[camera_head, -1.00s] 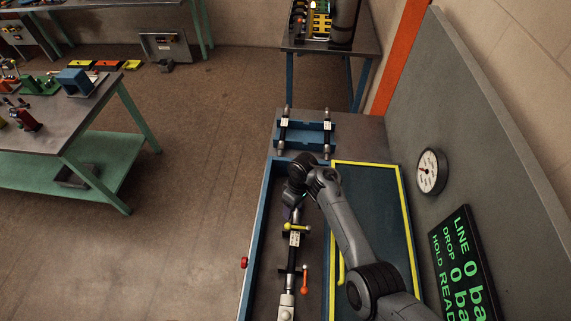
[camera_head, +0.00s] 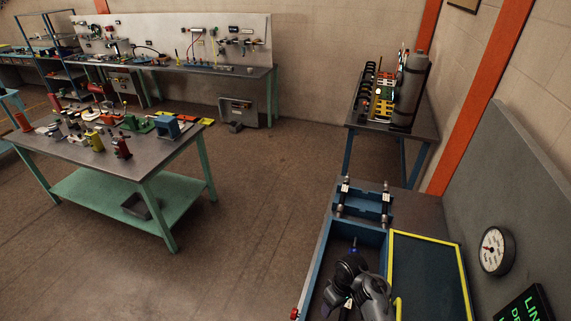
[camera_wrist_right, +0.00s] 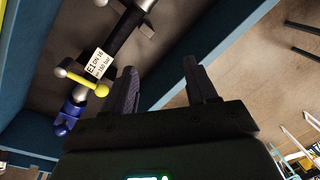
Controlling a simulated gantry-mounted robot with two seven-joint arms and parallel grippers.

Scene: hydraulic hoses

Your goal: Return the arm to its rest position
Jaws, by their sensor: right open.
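My right arm (camera_head: 372,290) comes in at the bottom of the head view, folded over the blue-walled tray (camera_head: 318,262). In the right wrist view my right gripper (camera_wrist_right: 164,88) is open, with its two dark fingers apart and nothing between them. Beyond the fingers, to the left, a dark hose fitting (camera_wrist_right: 125,32) with a white tag reading E1 lies in the tray. It has a yellow lever (camera_wrist_right: 82,80) and a blue end piece (camera_wrist_right: 70,118). It is apart from the fingers. My left gripper is in neither view.
A blue rack (camera_head: 365,203) holds two hose pieces behind the tray. A yellow-edged panel (camera_head: 428,275) lies right of the tray, then a grey wall with a gauge (camera_head: 495,250) and a display (camera_head: 527,306). A green-legged bench (camera_head: 150,168) stands left; open floor lies between.

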